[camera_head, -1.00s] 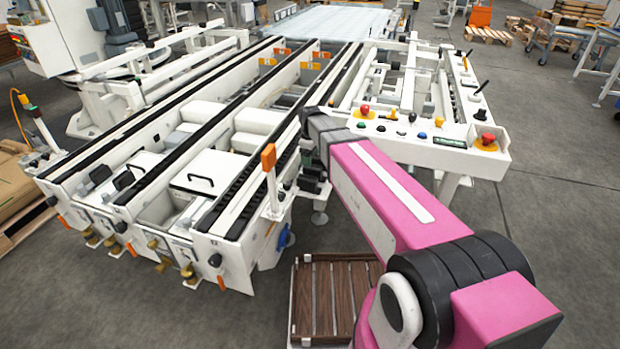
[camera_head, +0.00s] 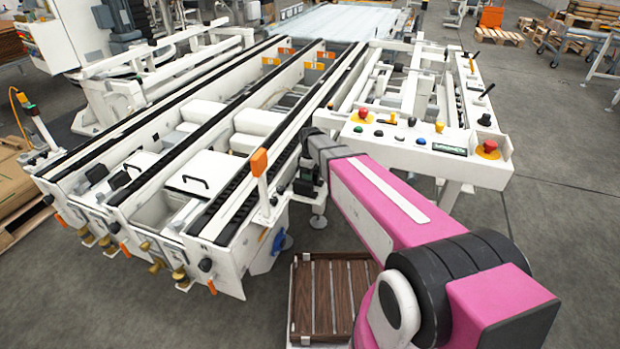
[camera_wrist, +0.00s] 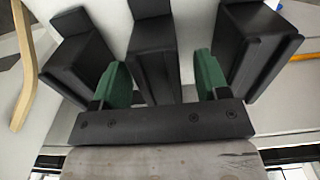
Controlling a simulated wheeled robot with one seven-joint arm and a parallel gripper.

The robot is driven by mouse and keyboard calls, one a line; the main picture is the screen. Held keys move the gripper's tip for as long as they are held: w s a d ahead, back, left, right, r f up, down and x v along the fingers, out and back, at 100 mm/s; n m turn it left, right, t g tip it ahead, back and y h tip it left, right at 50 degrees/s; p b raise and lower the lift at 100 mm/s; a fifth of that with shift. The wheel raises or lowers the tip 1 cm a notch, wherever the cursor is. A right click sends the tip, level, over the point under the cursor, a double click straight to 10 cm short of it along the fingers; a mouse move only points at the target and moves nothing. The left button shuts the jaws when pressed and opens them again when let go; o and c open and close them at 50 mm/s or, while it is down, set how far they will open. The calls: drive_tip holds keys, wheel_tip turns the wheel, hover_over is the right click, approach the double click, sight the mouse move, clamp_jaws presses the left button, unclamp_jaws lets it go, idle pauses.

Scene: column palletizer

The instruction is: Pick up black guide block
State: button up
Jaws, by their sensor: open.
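Three black guide blocks show in the wrist view: a middle one (camera_wrist: 154,50), a left one (camera_wrist: 80,52) and a right one (camera_wrist: 258,48), standing in a row against a white surface. My gripper (camera_wrist: 163,72) has two green fingers spread apart, one in each gap beside the middle block. The middle block lies between the fingers, with a gap visible on either side. The dark gripper bar covers its near end. In the head view my gripper is hidden beyond the arm, at the right side of the white conveyor frame (camera_head: 238,250), and the blocks cannot be made out.
A control panel (camera_head: 410,143) with coloured buttons stands right of my arm. An orange-topped post (camera_head: 260,162) rises from the frame's near right corner. A slatted brown wooden tray (camera_head: 322,295) lies below my arm. Open floor is at the right.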

drive_tip(key=shift+f, duration=0.75)
drive_tip(key=c, duration=1.1)
drive_tip(key=shift+o, duration=0.2)
drive_tip(key=shift+r, duration=0.15)
